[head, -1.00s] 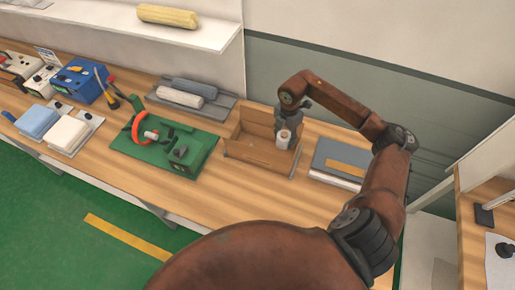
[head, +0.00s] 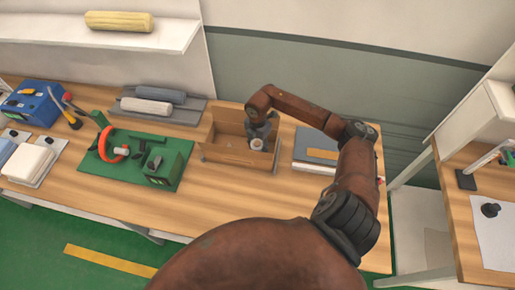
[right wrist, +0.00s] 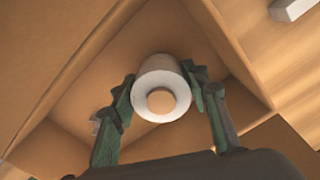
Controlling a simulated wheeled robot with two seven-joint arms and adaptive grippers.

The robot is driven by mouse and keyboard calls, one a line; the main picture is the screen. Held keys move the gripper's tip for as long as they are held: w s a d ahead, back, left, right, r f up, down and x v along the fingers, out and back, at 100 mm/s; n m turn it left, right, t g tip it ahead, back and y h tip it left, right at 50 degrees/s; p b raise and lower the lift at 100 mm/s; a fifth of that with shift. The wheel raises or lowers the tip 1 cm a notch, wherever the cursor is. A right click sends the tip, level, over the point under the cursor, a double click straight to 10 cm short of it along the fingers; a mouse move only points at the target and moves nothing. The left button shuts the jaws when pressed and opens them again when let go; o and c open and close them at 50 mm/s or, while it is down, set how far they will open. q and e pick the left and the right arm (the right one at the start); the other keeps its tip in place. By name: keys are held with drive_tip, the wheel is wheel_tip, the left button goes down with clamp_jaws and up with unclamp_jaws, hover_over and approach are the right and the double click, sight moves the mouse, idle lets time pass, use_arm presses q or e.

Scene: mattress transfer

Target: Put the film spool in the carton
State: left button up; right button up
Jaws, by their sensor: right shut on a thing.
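The film spool (head: 257,144) is a small white roll with a tan core. It also shows end-on in the right wrist view (right wrist: 143,77), between the two green-grey fingers of my right gripper (right wrist: 155,92), which is shut on it. The open brown carton (head: 224,155) stands on the workbench. In the head view, my right gripper (head: 259,136) points down into the carton, with the spool within its opening. In the right wrist view, the carton walls (right wrist: 80,60) surround the spool. Whether the spool touches the carton floor cannot be told. My left gripper is not in view.
A green board (head: 128,178) with a red ring lies left of the carton. A grey tray (head: 185,117) with rolls lies behind left. A grey box or book stack (head: 310,142) sits close on the right. The bench front is clear.

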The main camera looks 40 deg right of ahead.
sight(258, 142)
drive_tip(key=shift+f, duration=0.8)
drive_tip(key=o, duration=1.3)
drive_tip(key=shift+f, duration=0.15)
wheel_tip(258, 142, up, 12)
drive_tip(key=shift+r, duration=0.2)
